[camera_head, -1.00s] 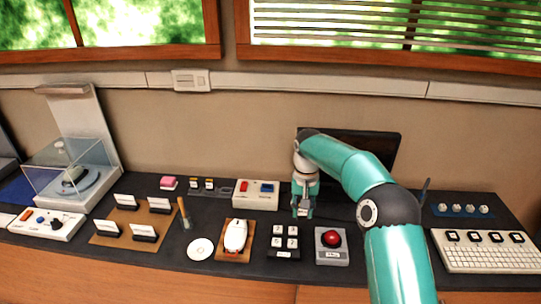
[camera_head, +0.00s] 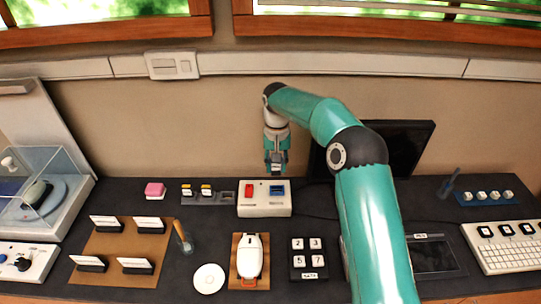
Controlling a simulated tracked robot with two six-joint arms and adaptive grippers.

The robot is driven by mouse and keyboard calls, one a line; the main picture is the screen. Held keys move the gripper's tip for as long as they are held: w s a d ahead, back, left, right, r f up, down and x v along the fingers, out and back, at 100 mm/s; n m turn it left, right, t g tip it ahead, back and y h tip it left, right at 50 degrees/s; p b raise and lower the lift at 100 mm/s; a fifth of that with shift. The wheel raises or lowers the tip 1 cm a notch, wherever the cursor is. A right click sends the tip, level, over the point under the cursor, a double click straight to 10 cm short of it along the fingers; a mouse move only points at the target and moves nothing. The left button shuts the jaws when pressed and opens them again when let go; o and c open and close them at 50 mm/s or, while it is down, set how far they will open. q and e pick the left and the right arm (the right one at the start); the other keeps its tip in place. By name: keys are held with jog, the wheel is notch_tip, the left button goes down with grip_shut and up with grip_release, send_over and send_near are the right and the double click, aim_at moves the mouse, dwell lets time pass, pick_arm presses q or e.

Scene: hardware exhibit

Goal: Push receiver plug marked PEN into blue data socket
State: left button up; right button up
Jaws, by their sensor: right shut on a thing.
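A white box (camera_head: 250,209) stands on the dark bench with a red socket (camera_head: 249,190) at its left and a blue data socket (camera_head: 277,191) at its right. My right gripper (camera_head: 276,170) points down just above the blue socket. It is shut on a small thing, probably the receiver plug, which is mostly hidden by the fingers. I cannot read a PEN mark or tell whether the plug touches the socket. My left gripper is not in view.
A small holder (camera_head: 208,198) with two light plugs stands left of the box, beside a pink block (camera_head: 155,190). A white mouse (camera_head: 250,257) and a number keypad (camera_head: 309,258) lie in front. A dark screen (camera_head: 400,145) stands behind my right arm.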

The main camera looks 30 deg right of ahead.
aim_at(278, 175)
jog(key=shift+f, duration=0.2)
jog(key=shift+s+d+f+b, duration=0.15)
jog(key=shift+s+f+b, duration=0.1)
jog(key=shift+f+b, duration=0.25)
notch_tip(278, 175, down, 2)
jog(key=shift+w+f+b, duration=0.15)
jog(key=shift+b, duration=1.05)
jog(key=shift+f+b, duration=0.55)
jog(key=shift+f, duration=0.7)
jog(key=shift+r+p, duration=0.1)
jog(key=shift+p, duration=0.2)
jog(key=shift+f+b, duration=0.6)
jog(key=shift+f, duration=0.4)
dwell(0.6)
